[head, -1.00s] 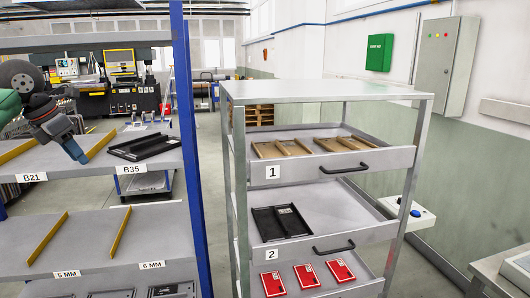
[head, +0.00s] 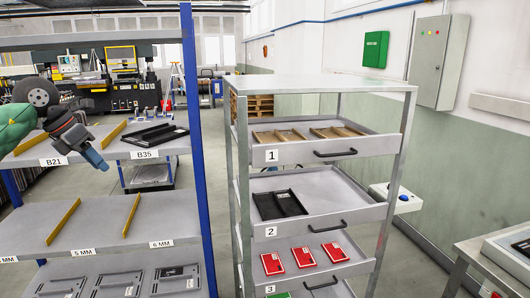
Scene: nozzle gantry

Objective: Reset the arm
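My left arm comes in from the left edge in the head view, with a green link. My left gripper (head: 96,157) has blue fingers and points down and to the right. It shows in front of the upper shelf edge between the B21 and B35 labels. Its fingers overlap from this angle, so whether it is open or shut cannot be told. No held object shows at its fingertips. My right gripper is not in view.
A blue-posted shelf rack (head: 90,222) stands close on the left, with black trays (head: 155,136) by B35. A grey drawer rack (head: 330,88) stands right, holding brown, black and red parts (head: 302,257). A floor gap lies between the racks. A table (head: 480,252) is at lower right.

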